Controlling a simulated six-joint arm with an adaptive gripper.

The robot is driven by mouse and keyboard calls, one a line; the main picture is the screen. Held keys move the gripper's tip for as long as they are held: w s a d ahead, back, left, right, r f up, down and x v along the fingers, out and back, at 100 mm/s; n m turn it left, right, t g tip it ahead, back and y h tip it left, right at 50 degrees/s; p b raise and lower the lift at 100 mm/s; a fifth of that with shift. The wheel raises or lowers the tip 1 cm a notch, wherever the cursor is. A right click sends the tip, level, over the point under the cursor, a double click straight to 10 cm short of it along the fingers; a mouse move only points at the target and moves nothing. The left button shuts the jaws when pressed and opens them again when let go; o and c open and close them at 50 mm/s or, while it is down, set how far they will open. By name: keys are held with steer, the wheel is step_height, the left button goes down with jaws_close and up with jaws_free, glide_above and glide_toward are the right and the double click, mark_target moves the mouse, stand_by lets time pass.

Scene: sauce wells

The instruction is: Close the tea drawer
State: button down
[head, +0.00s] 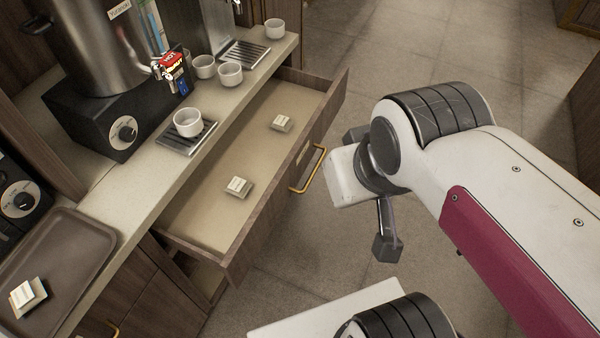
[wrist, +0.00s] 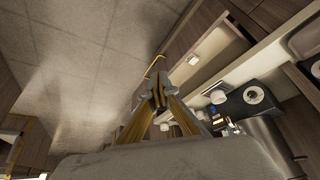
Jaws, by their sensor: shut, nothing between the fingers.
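The tea drawer (head: 255,160) stands pulled out from under the counter, its pale inside showing. Two small cream packets, one nearer (head: 238,187) and one farther (head: 281,123), lie apart on its floor. A brass bar handle (head: 321,160) is on its wooden front. In the wrist view the drawer (wrist: 211,47) shows at the upper right, with its handle (wrist: 154,66) just beyond my fingertips. My gripper (wrist: 158,90) is shut and empty. It overlaps the drawer front in that view; I cannot tell whether they touch. In the head view my wrist is right of the handle.
The counter (head: 120,190) carries a metal urn (head: 95,45) on a black base, several white cups and drip trays. A brown tray (head: 75,240) with a packet (head: 28,296) is at the left. Open tiled floor (head: 430,45) lies right of the drawer.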

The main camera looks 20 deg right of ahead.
steer(key=w+d+f+m+g+y, duration=0.1)
steer(key=w+d+f+m, duration=0.2)
steer(key=w+f+m, duration=0.7)
steer(key=w+d+f+m+y, duration=0.2)
steer(key=w+d+f+m, duration=0.2)
steer(key=w+f+m, duration=0.6)
steer(key=shift+d+f+m+g, duration=0.35)
steer(key=shift+f+m, duration=1.4)
steer(key=shift+m, duration=1.55)
steer(key=shift+w+a+f, duration=0.1)
steer(key=shift+a+f, duration=0.1)
steer(key=w+a+f, duration=0.5)
steer(key=f, duration=0.4)
steer(key=shift+w+a, duration=0.15)
steer(key=shift+w, duration=0.05)
